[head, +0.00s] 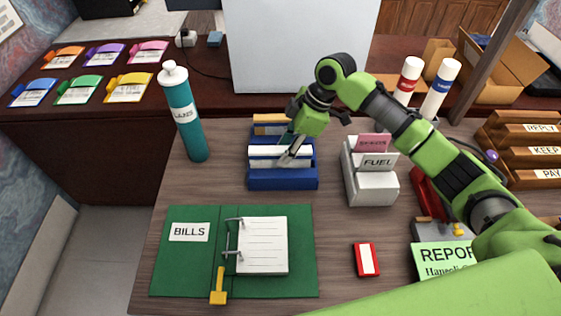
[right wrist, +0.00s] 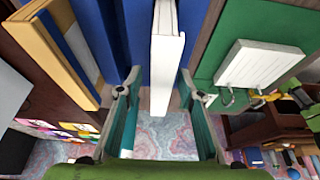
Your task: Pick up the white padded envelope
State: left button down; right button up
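The white padded envelope (head: 266,152) stands on edge in a blue sorter (head: 283,184) in the middle of the desk. In the right wrist view the envelope (right wrist: 166,50) is a white, narrow upright slab seen end-on. My right gripper (head: 293,152) is above the sorter, pointing down at the envelope. In the right wrist view its two fingers are apart with the envelope's end between them; the right finger looks closer to it. I cannot tell whether either finger touches it. The gripper hides part of the envelope in the head view.
A tan envelope (head: 271,118) stands in the sorter's back slot. A teal bottle (head: 184,120) is left, a grey card box (head: 371,184) right, and a green BILLS binder (head: 190,262) in front. A red-and-white item (head: 367,260) lies front right. A white panel (head: 300,45) stands behind.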

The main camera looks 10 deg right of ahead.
jog(key=shift+x, duration=1.55)
jog(key=shift+f+p, duration=0.1)
jog(key=shift+p, duration=0.2)
grip_shut()
